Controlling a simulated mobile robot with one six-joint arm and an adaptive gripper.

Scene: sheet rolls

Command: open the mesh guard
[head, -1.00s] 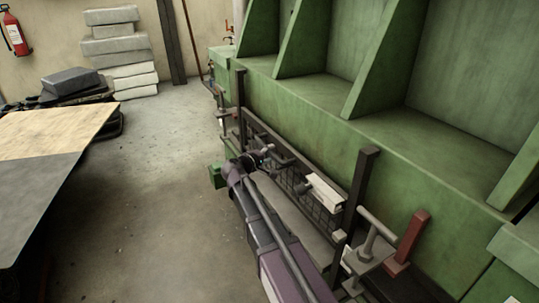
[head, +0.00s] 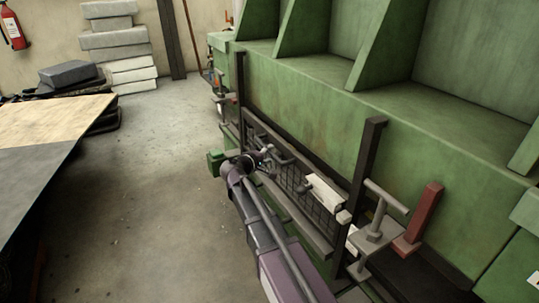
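The mesh guard (head: 302,205) is a low dark mesh panel in a frame, along the front of the green machine (head: 300,125). It stands between two dark upright posts, and a white box-like piece (head: 326,192) sits on its right part. My gripper (head: 266,154) is at the end of my purple and grey arm, close to the upper left part of the guard by a grey handle-like bar (head: 287,157). The fingers are small and dark here, so I cannot tell whether they are open or touching the bar. My arm hides part of the guard's lower left.
A grey T-handle (head: 384,205) and a red lever (head: 420,220) stand right of the guard. A table (head: 40,165) is at the left. Stacked grey blocks (head: 112,45) and a fire extinguisher (head: 12,27) are at the back. The floor between table and machine is clear.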

